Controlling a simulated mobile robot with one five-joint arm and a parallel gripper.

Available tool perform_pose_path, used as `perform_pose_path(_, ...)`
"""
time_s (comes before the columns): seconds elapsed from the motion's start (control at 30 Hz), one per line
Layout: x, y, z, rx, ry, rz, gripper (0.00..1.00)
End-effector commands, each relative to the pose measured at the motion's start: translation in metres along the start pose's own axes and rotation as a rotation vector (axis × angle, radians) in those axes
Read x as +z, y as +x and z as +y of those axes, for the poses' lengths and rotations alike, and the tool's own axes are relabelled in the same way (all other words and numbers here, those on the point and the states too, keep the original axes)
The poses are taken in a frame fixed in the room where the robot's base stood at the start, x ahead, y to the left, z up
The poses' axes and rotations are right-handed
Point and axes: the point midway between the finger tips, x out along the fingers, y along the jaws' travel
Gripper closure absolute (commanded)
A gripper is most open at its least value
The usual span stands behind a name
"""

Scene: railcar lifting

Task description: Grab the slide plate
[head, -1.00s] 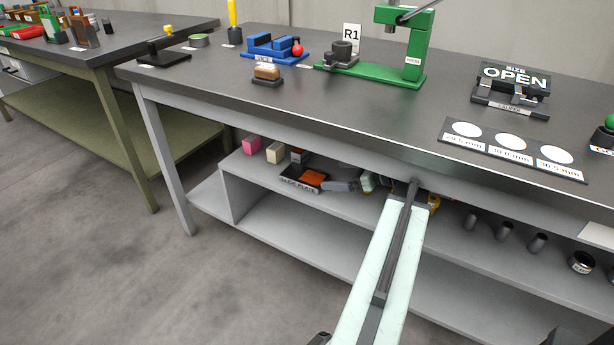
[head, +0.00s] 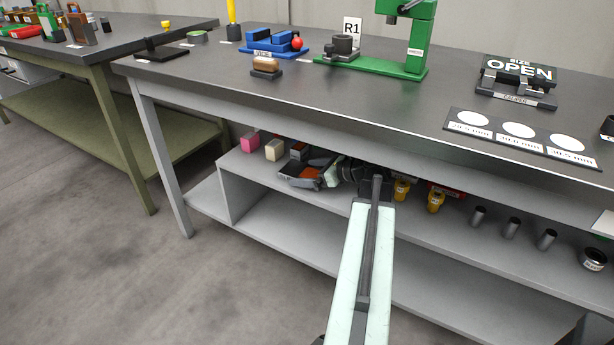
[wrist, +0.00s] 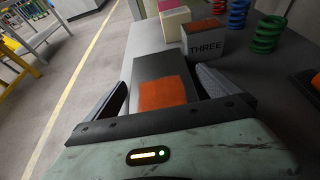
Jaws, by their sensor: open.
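The slide plate is a dark flat block with an orange patch. In the wrist view the slide plate (wrist: 160,92) lies between the two grey fingers of my gripper (wrist: 161,82), with a finger on each side of it. The fingers are open and look apart from its sides; contact cannot be made out. In the head view the slide plate (head: 307,173) is on the upper shelf under the bench, partly hidden by my gripper (head: 304,166). Its label is covered there.
A pink block (head: 250,141), a cream block (head: 274,150) and a grey block marked THREE (wrist: 204,40) stand just beyond. The bench top (head: 350,110) hangs over the shelf.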

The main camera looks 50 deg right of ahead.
Motion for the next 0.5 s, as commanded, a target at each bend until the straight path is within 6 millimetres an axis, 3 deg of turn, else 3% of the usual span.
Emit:
perform_pose_path(0.1, 0.0007, -0.0009, 0.0, 0.0, 0.0, 0.0, 0.0)
perform_pose_path(0.37, 0.0007, -0.0011, 0.0, 0.0, 0.0, 0.0, 0.72)
perform_pose_path(0.5, 0.001, -0.0012, 0.0001, 0.0, 0.0, -0.001, 0.75)
